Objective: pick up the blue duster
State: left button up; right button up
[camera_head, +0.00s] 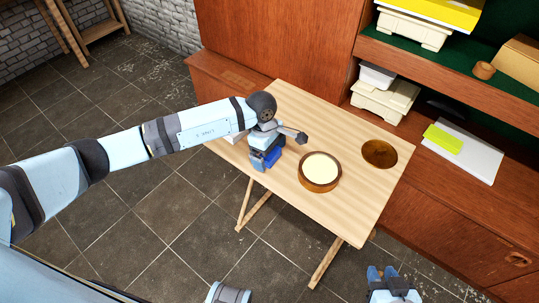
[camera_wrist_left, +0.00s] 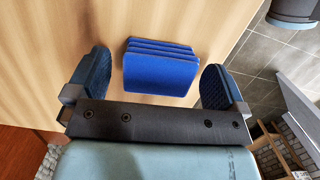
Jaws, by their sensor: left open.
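The blue duster (camera_wrist_left: 160,70) lies on the light wooden table (camera_wrist_left: 60,30), seen in the left wrist view as a block with a layered far edge. My left gripper (camera_wrist_left: 155,84) is open, one finger on each side of the duster with a visible gap on both sides. In the head view my left gripper (camera_head: 264,157) points down at the table's near-left edge, and its own blue parts make the duster hard to pick out there. My right gripper (camera_head: 382,272) is at the bottom edge, away from the table; its jaw opening is unclear.
On the folding table (camera_head: 294,108) stand a round wooden bowl (camera_head: 320,170) with a cream inside and a brown round dish (camera_head: 379,153). A white object is partly hidden behind my left arm. A reddish wooden wall unit (camera_head: 285,42) with boxes and papers borders the table's far side.

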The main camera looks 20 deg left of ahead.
pick_arm(q)
jog(key=shift+f, duration=0.1)
jog(key=c, duration=1)
notch_tip(320, 180, up, 20)
jog(key=p, duration=0.1)
jog(key=shift+o, duration=0.4)
